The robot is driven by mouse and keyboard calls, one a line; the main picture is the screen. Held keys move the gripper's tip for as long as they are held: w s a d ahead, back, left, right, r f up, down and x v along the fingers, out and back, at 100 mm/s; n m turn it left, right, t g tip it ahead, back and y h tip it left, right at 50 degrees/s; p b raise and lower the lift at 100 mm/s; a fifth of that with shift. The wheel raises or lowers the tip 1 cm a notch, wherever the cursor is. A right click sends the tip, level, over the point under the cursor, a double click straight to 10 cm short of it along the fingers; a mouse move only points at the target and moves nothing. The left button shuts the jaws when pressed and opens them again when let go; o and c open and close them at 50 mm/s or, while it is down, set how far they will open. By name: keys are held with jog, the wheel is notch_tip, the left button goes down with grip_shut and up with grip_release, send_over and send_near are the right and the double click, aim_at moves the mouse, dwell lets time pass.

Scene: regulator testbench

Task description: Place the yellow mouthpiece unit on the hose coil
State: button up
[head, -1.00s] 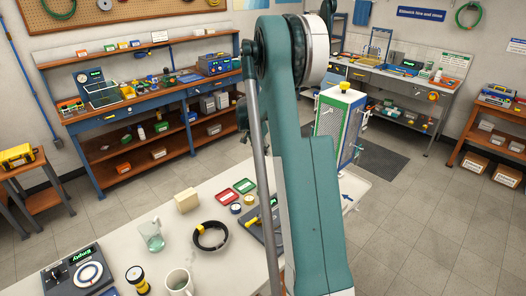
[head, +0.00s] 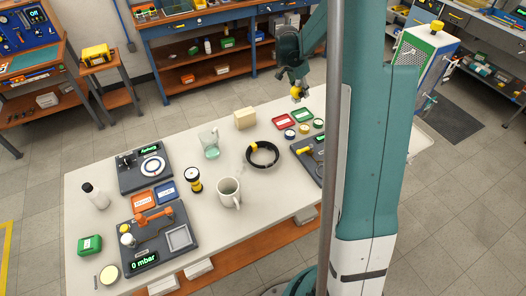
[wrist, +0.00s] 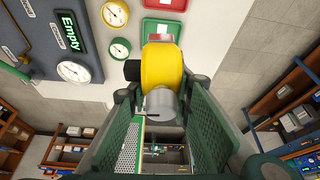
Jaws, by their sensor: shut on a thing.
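My gripper (head: 294,76) hangs above the far side of the white table, left of my upright arm link. It is shut on the yellow mouthpiece unit (head: 298,94). In the wrist view the unit (wrist: 162,68) shows as a yellow rounded body with a grey metal end between the green fingers of my gripper (wrist: 160,100). The hose coil (head: 262,168) is a black ring lying flat on the table, with a yellow piece on its upper left. The held unit is in the air, apart from the coil, beyond it and to its right in the head view.
A beige block (head: 245,118), a glass beaker (head: 210,147) and a white mug (head: 229,192) stand near the coil. A red tray (head: 284,121) and a green tray (head: 302,115) lie behind it. A gauge panel (head: 308,158) is at its right, partly behind my arm.

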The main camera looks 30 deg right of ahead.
jog(key=s+a, duration=0.4)
jog(key=a, duration=0.4)
jog(key=s+a+r+p, duration=0.1)
jog(key=s+a, duration=0.4)
jog(key=a, duration=0.3)
jog(key=s+a+r+m+p, duration=0.1)
jog(key=s+a, duration=0.3)
jog(key=a, duration=0.4)
jog(key=shift+s+a, duration=0.2)
jog(key=shift+a, duration=0.15)
send_near(272, 147)
jog(key=shift+w+d+r, duration=0.1)
jog(key=shift+w+d, duration=0.05)
jog(key=shift+d, duration=0.3)
jog(key=shift+w+d+r, duration=0.1)
jog(key=shift+d, duration=0.3)
jog(key=shift+f, duration=2.1)
jog(key=shift+f, duration=0.15)
jog(key=o, duration=1.2)
